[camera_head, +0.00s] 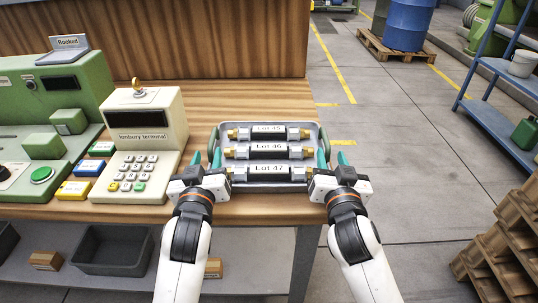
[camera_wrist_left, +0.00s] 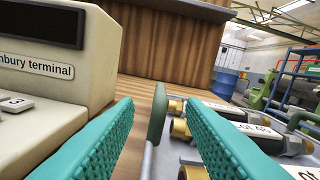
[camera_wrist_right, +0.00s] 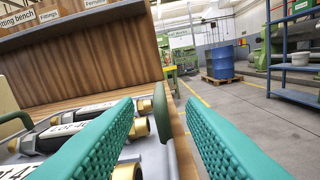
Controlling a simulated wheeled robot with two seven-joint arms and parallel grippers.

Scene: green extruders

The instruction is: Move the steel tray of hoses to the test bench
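The steel tray (camera_head: 218,128) lies on the right end of the wooden bench, with three black hoses with brass ends, labelled Lot 45 (camera_head: 268,132), Lot 46 (camera_head: 268,151) and Lot 47 (camera_head: 268,172). My left gripper (camera_head: 206,158) is open at the tray's left side; its teal fingers stand either side of the green left handle (camera_wrist_left: 157,112). My right gripper (camera_head: 331,158) is open at the right side, with the green right handle (camera_wrist_right: 160,110) between its fingers. Whether any finger touches a handle I cannot tell. I cannot identify the test bench.
A cream terminal (camera_head: 143,135) stands left of the tray, near my left gripper. A green machine (camera_head: 60,90) stands beyond it. Right of the bench is open grey floor (camera_head: 400,130), with a blue drum (camera_head: 408,22) on a pallet, blue shelving (camera_head: 487,75) and stacked wooden pallets (camera_head: 505,250).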

